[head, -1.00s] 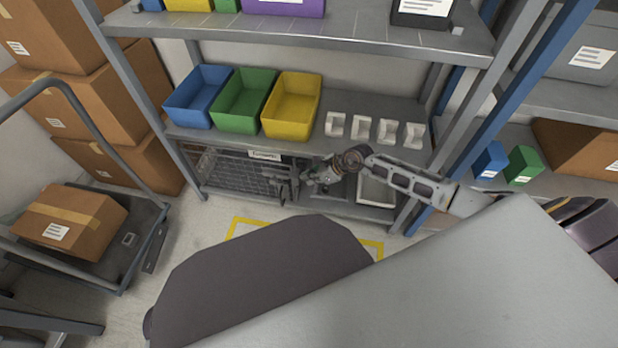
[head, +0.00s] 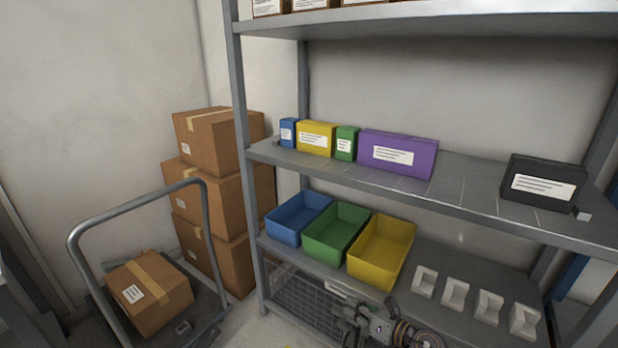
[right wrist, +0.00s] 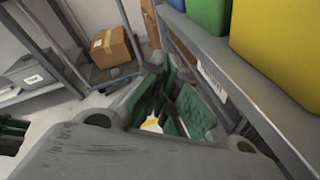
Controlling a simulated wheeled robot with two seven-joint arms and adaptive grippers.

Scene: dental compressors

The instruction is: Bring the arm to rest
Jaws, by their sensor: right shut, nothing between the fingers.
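My right gripper (head: 352,322) shows at the bottom edge of the head view, in front of the lower shelf's front edge and the wire basket below it. In the right wrist view its fingers (right wrist: 172,97) with green pads are together, with nothing between them. The rest of the right arm is cut off by the bottom edge of the head view.
The shelf rack (head: 480,215) holds blue (head: 298,217), green (head: 336,232) and yellow (head: 381,250) bins and several white holders (head: 455,294). A trolley (head: 203,322) with a carton (head: 150,292) stands left, before stacked cartons (head: 215,200). The floor between trolley and rack is narrow.

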